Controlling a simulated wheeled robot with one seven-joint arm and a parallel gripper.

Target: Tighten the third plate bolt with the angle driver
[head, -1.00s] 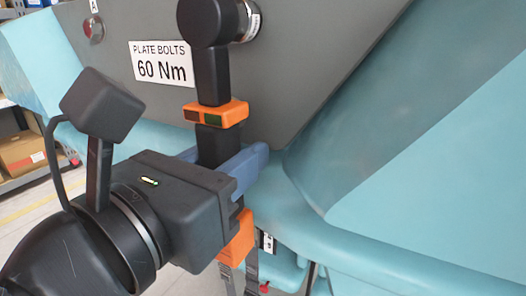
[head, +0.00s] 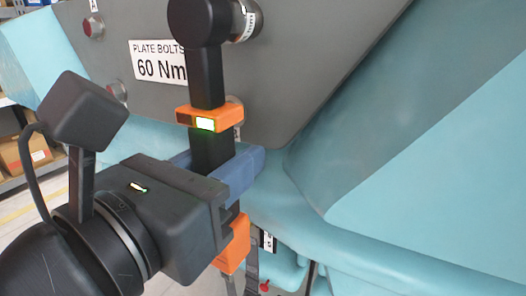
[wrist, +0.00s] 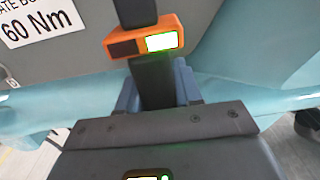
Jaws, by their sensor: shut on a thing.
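My gripper (head: 222,170) is shut on the angle driver (head: 206,80), its blue fingers around the black body below the orange collar. The driver stands nearly upright, its round head at the upper right bolt (head: 246,20) of the grey plate (head: 290,60). The head hides part of that bolt, so I cannot see how it is seated. The green window on the collar is brightly lit, the one beside it dark; the lit window also shows in the wrist view (wrist: 161,43). Other bolts show at upper left (head: 93,27), lower left (head: 117,92) and behind the collar (head: 238,108).
A "PLATE BOLTS 60 Nm" label (head: 158,62) is on the plate, partly covered by the driver. Teal bodywork (head: 420,150) surrounds the plate on the right and below. Shelves with boxes (head: 30,150) stand at far left, with open floor before them.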

